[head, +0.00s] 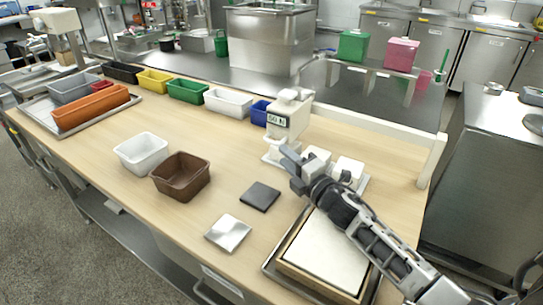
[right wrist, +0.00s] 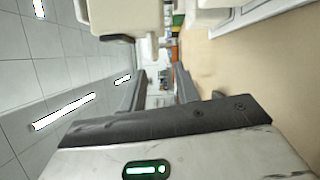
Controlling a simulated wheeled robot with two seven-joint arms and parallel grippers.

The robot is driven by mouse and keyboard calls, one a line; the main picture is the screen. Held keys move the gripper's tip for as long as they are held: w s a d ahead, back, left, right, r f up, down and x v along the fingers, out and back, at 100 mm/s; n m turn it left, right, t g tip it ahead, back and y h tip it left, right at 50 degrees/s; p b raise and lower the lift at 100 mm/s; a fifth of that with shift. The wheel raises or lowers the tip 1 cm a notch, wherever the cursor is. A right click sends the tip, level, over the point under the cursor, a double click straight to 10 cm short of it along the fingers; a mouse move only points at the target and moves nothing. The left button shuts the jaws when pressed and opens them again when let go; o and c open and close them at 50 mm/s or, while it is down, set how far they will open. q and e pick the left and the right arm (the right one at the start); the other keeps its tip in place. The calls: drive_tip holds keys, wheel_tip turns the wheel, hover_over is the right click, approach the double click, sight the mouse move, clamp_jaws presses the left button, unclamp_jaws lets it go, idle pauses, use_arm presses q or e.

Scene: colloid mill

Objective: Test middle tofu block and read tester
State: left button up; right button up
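The white tester (head: 288,118) stands upright at the right half of the table; its small dark display seems to read "50 N", but the first digit is unclear. Two white tofu blocks show to its right, one nearer the tester (head: 318,154) and one farther right (head: 349,169), on a light tray (head: 363,184). My arm partly covers them; whether another block is hidden I cannot tell. My right gripper (head: 290,158) is in front of the tester's lower part; contact cannot be judged. In the right wrist view its fingers (right wrist: 161,88) are apart with nothing between them. My left gripper is out of view.
A framed white board (head: 325,250) lies below my right arm. A black pad (head: 260,196), a metal plate (head: 228,233), a brown bin (head: 181,177) and a white bin (head: 141,153) lie left of it. Coloured bins line the back. Bare wood lies between.

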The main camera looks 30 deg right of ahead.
sight(271, 141)
drive_tip(key=w, duration=0.2)
drive_tip(key=w+r, duration=0.1)
drive_tip(key=w, duration=0.1)
drive_tip(key=w+a+b, duration=0.1)
drive_tip(key=w, duration=0.2)
drive_tip(key=shift+r, duration=0.15)
clamp_jaws()
drive_tip(key=shift+s, duration=0.1)
